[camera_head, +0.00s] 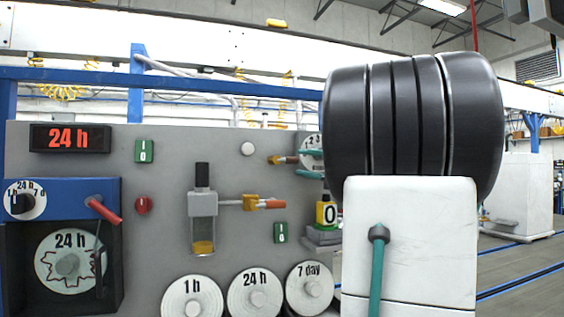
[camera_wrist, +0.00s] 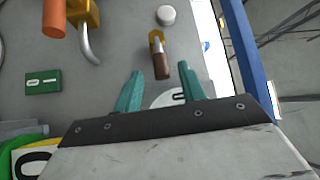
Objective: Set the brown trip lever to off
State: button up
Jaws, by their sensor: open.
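The brown trip lever (camera_head: 284,160) sticks out from the grey panel, left of a partly hidden white dial (camera_head: 310,142). In the wrist view the brown lever (camera_wrist: 161,62) has a yellow base, and its handle end lies between my fingertips. My gripper (camera_head: 299,164) is open, with teal fingers; in the wrist view my gripper (camera_wrist: 160,70) has one finger on each side of the handle end, with gaps on both sides. I cannot tell how deep the handle reaches between the fingers. My arm hides part of the panel to the right.
A white round button (camera_head: 247,148) sits close to the lever. An orange-handled valve (camera_head: 265,204) and a green switch (camera_head: 280,232) lie below. Labelled dials (camera_head: 254,292) line the panel's bottom.

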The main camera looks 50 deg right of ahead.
aim_at(295, 162)
jog(key=shift+x, duration=2.6)
jog(key=shift+d, duration=0.15)
grip_shut()
